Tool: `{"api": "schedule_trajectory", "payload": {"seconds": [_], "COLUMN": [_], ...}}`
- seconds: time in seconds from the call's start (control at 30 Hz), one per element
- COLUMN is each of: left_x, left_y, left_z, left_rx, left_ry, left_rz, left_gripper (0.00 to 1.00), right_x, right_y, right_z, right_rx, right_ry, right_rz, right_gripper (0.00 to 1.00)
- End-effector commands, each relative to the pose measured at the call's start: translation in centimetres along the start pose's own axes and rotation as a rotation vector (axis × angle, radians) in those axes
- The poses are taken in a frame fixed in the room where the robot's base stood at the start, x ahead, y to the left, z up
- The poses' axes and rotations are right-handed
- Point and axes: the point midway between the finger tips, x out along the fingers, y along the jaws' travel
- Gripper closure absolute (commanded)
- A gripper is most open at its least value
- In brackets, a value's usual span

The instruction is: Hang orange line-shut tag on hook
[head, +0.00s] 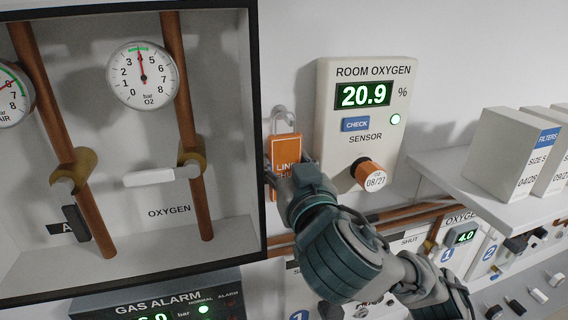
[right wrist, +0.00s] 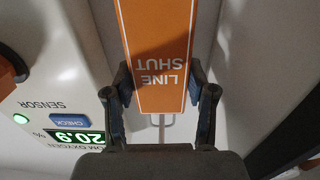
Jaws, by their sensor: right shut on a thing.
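The orange LINE SHUT tag (head: 286,147) is upright against the wall, between the open cabinet and the oxygen sensor. A grey metal loop or hook (head: 282,116) shows at its top; I cannot tell whether the tag hangs on it. My right gripper (head: 290,180) is shut on the tag from below and covers its lower part. In the right wrist view the tag (right wrist: 160,55) appears upside down between the two fingers (right wrist: 164,95), with a thin metal hook (right wrist: 162,124) beyond its end. My left gripper is not in view.
The room oxygen sensor (head: 345,105), with an orange-brown knob (head: 367,172), stands close to the right of the tag. The cabinet's dark frame (head: 257,130) is close on the left. A shelf (head: 480,190) with white filter boxes (head: 505,150) is at the right. The gas alarm panel (head: 150,300) is below.

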Motion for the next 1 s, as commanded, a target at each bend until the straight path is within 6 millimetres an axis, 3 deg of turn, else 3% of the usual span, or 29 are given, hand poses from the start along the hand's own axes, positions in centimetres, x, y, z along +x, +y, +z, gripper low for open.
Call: {"api": "schedule_trajectory", "payload": {"seconds": [0.07,0.1,0.2,0.67,0.77,1.0], "left_x": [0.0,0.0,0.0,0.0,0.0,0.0], "left_y": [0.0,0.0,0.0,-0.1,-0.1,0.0], "left_z": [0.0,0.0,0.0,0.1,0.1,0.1], "left_rx": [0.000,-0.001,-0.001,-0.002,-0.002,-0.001], "left_ry": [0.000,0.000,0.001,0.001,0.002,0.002], "left_rz": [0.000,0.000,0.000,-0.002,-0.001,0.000], "left_gripper": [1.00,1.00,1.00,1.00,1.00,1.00], "right_x": [0.0,0.0,0.0,-0.6,-2.0,-7.7], "right_y": [0.0,-0.1,-0.1,-0.2,-0.2,0.0], "right_z": [0.0,0.0,0.0,0.0,0.0,-0.1], "right_rx": [0.000,0.000,-0.001,-0.002,-0.003,-0.003], "right_ry": [0.000,0.000,0.000,0.001,0.002,0.007], "right_rz": [0.000,0.000,0.000,-0.003,-0.005,-0.004], "right_gripper": [0.86,0.40,0.15,0.15,0.15,0.15]}}
